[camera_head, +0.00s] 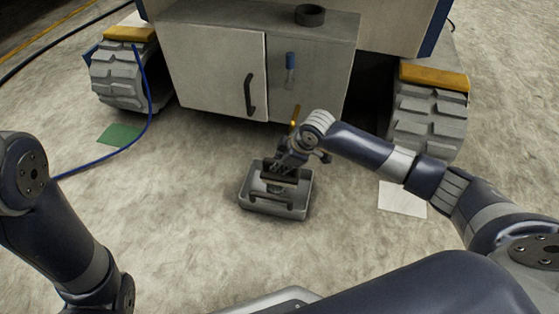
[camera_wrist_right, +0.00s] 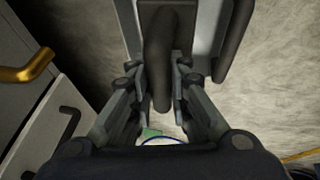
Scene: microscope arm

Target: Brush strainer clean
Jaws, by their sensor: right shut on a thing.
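A grey open tray (camera_head: 245,200) stands on the ground in front of the cabinet. My right gripper (camera_head: 279,182) reaches down into it from above. In the right wrist view, my right gripper (camera_wrist_right: 165,95) is shut on a dark curved handle (camera_wrist_right: 163,50) above a grey part. Whether this part is the strainer is hard to tell; the gripper hides much of the tray's inside.
A grey cabinet (camera_head: 215,70) with a black door handle (camera_head: 250,95) stands behind, between tracks. A yellow lever (camera_head: 295,115) sticks out below it. A black ring (camera_head: 310,15) is on top. A green sheet (camera_head: 120,135), blue hose (camera_head: 105,160) and white sheet (camera_head: 402,200) lie around.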

